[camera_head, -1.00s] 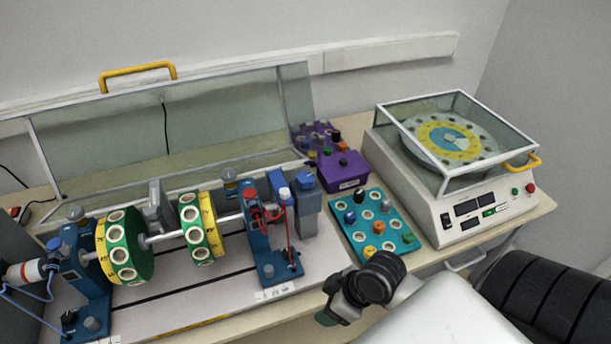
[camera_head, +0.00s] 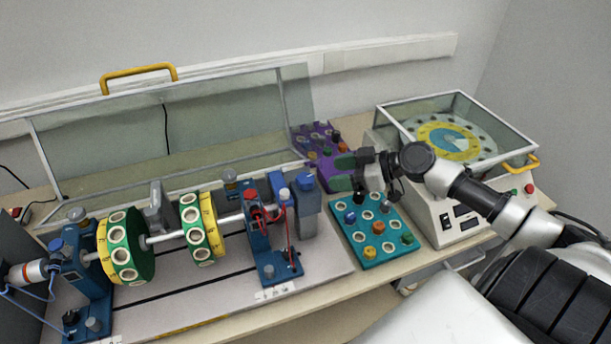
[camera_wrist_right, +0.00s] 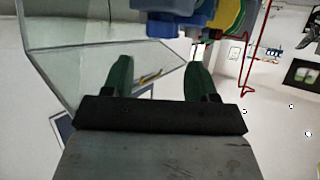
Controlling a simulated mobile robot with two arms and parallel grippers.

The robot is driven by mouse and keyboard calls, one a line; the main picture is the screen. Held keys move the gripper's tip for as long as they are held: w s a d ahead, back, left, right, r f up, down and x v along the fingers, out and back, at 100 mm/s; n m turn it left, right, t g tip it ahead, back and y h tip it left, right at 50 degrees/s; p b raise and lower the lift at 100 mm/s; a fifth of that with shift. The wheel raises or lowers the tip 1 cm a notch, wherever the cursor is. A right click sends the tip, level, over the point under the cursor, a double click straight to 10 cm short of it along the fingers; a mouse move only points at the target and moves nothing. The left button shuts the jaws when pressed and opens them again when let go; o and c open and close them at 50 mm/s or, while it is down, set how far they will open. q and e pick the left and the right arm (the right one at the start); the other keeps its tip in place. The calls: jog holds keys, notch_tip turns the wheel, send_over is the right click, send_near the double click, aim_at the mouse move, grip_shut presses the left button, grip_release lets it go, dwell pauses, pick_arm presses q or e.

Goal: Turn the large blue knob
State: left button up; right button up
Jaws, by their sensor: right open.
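The large blue knob (camera_head: 307,182) sits on top of a grey block at the right end of the shaft rig. It shows at the top of the wrist view (camera_wrist_right: 162,27), beyond my fingertips. My right gripper (camera_head: 342,172) points left at about the knob's height in the picture, to the right of it and apart from it. Its two green fingers are spread, with nothing between them, as the wrist view also shows (camera_wrist_right: 158,75). My left gripper is not in view.
A teal tray (camera_head: 362,262) with several knobs lies below my right gripper. A purple tray (camera_head: 322,138) is behind it, partly hidden. The open clear cover (camera_head: 180,130) stands behind the rig. A white balancing machine (camera_head: 440,205) stands at right, partly behind my arm.

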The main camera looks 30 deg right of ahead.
aim_at(307, 178)
jog(key=p+x, duration=0.3)
jog(key=x, duration=0.4)
jog(key=shift+w+a+f, duration=0.1)
jog(key=shift+w+a, duration=0.15)
jog(key=shift+w, duration=0.05)
jog(key=shift+w+a+f, duration=0.35)
jog(key=shift+f, duration=0.05)
